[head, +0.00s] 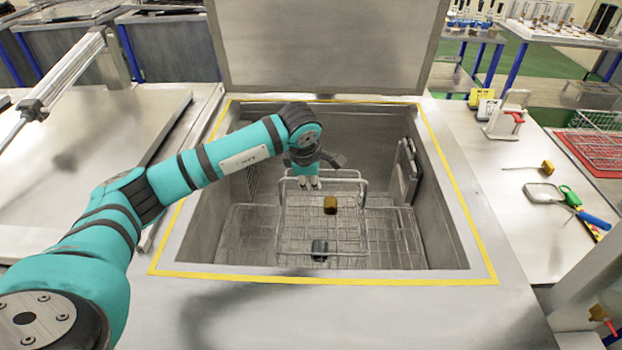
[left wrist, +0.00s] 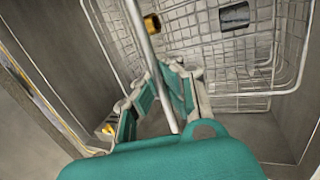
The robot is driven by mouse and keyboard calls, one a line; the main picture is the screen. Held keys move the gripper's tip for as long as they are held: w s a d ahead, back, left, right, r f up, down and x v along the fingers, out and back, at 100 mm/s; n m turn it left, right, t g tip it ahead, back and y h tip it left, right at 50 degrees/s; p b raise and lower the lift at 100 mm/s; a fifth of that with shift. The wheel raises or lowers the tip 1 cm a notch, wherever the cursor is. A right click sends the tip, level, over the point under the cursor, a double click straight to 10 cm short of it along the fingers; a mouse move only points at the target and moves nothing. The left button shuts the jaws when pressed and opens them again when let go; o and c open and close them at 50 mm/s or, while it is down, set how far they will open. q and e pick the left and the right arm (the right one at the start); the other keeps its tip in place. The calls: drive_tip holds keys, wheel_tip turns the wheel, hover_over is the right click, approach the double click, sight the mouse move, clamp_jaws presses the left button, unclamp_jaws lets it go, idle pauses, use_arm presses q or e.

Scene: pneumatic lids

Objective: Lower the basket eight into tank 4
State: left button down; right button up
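The wire basket (head: 283,232) is inside the open tank (head: 425,180), whose rim is edged in yellow. It holds a brass-coloured piece (head: 330,205) and a dark grey piece (head: 319,250). My left gripper (head: 310,184) reaches into the tank from above and is at the basket's far top bar. In the left wrist view, its fingers (left wrist: 160,100) close around a metal bar (left wrist: 143,45) of the basket. Whether the basket touches the tank floor is hard to tell. No number shows on the basket or tank. My right gripper is out of view.
The tank's raised lid (head: 325,45) stands behind the opening. Wire mesh (head: 395,240) lies in the tank beside the basket. A bench at the right holds a green-and-blue tool (head: 585,208), a screwdriver (head: 547,167) and a wire basket on a red mat (head: 590,158).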

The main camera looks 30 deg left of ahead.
use_arm(q)
wheel_tip(320, 180, down, 6)
drive_tip(key=b, duration=0.4)
drive_tip(key=shift+w+r+b, duration=0.1)
drive_tip(key=shift+b, duration=0.3)
idle(0.3)
drive_tip(key=shift+f+b, duration=0.4)
drive_tip(key=shift+f, duration=0.1)
drive_tip(key=c, duration=2)
unclamp_jaws()
drive_tip(key=shift+c, duration=0.2)
drive_tip(key=o, duration=0.6)
drive_tip(key=shift+o, duration=0.2)
drive_tip(key=w+p+v, duration=0.1)
drive_tip(key=p+v, duration=0.2)
drive_tip(key=v, duration=0.8)
drive_tip(key=w+a+r+p+v, duration=0.1)
drive_tip(key=p+v, duration=0.3)
drive_tip(key=v, duration=0.8)
drive_tip(key=shift+w+r, duration=0.3)
drive_tip(key=shift+w, duration=0.45)
